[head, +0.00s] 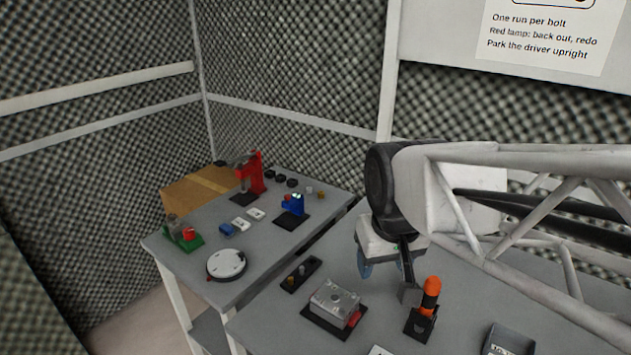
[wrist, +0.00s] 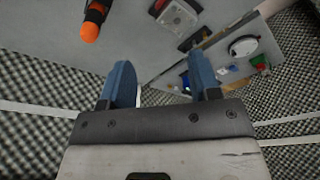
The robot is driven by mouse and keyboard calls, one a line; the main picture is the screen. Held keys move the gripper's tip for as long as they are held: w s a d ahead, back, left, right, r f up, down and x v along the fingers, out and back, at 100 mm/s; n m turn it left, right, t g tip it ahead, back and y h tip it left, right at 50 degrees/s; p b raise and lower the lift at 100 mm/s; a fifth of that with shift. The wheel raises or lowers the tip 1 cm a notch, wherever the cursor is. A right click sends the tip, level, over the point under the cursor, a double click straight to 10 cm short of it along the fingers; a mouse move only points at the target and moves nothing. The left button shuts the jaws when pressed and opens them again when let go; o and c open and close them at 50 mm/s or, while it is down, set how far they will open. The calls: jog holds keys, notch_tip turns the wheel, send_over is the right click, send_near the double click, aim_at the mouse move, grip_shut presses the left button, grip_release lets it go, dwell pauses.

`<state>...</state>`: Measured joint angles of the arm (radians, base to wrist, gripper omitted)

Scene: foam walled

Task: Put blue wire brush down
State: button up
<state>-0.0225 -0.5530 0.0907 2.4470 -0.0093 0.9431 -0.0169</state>
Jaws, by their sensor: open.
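My gripper (head: 384,268) is open, with two blue fingers, above the nearer grey table. Nothing shows between its fingers in the wrist view (wrist: 162,80). I cannot identify a wire brush for sure. A small blue block-like thing (head: 227,229) lies on the farther left table, well away from my gripper. It is too small to tell whether it is the blue wire brush. A blue device (head: 293,204) on a black base stands to its right.
An orange-topped driver (head: 431,295) stands upright in a black holder close to my gripper. A grey metal block (head: 335,300) sits on a black base. A grey bin (head: 509,340) is at the front right. The left table (head: 185,262) also carries a red press (head: 250,174) and a white disc (head: 227,264).

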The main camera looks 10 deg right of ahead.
jog(key=shift+m, duration=0.4)
jog(key=s, duration=0.1)
jog(key=s+f, duration=0.1)
jog(key=s, duration=0.1)
jog(key=s+d, duration=0.1)
jog(key=s, duration=0.1)
jog(key=shift+f, duration=0.35)
jog(key=shift+w, duration=0.1)
dwell(0.5)
jog(key=shift+c, duration=1.2)
